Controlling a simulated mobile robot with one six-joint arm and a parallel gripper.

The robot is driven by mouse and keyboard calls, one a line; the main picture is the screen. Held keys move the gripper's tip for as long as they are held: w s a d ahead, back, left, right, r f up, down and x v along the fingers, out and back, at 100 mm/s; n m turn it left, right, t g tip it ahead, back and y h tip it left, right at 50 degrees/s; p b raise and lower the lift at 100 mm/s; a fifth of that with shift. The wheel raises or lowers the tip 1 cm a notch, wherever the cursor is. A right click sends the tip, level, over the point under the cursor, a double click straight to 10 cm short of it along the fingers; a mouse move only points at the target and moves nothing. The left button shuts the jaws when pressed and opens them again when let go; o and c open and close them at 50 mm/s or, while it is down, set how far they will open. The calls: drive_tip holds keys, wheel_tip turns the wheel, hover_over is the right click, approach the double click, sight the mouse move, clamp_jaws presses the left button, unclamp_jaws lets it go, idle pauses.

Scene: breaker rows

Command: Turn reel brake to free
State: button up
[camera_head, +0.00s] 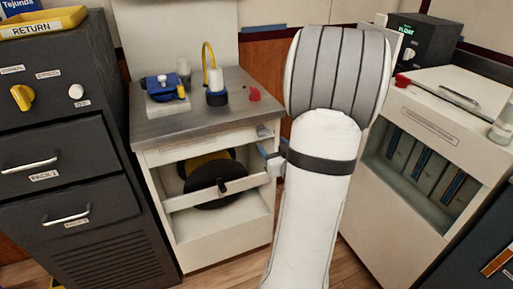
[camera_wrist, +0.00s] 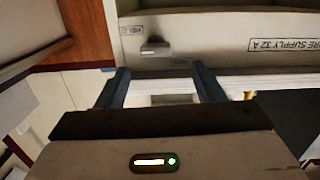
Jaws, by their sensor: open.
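A small grey lever or knob (camera_wrist: 154,47) sits on the pale cabinet front in the wrist view, beside a small label that seems to read HELD, upside down. In the head view it seems to be the grey piece (camera_head: 265,131) at the front's right end. I take it for the reel brake. My gripper (camera_wrist: 164,84) is open and empty, its two dark fingers pointing towards the cabinet front, apart from the lever. In the head view my arm hides most of the gripper. A black and yellow reel (camera_head: 211,195) sits inside the white cabinet (camera_head: 156,206).
A bar with a black knob (camera_head: 222,185) crosses the reel opening. The cabinet's grey top (camera_head: 215,112) carries a blue device (camera_head: 163,88), a yellow-handled item (camera_head: 216,95) and a red piece (camera_head: 254,94). A dark drawer cabinet (camera_head: 50,190) stands left, a white open-fronted cabinet (camera_head: 390,215) right.

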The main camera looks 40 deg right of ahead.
sight(265, 135)
drive_tip(key=shift+t, duration=0.5)
drive_tip(key=x, duration=0.2)
drive_tip(key=p+x, duration=0.1)
drive_tip(key=x, duration=0.1)
drive_tip(key=f+x, duration=0.1)
drive_tip(key=x, duration=0.2)
drive_tip(key=shift+d, duration=0.3)
drive_tip(key=shift+s, duration=0.1)
drive_tip(key=shift+c, duration=0.3)
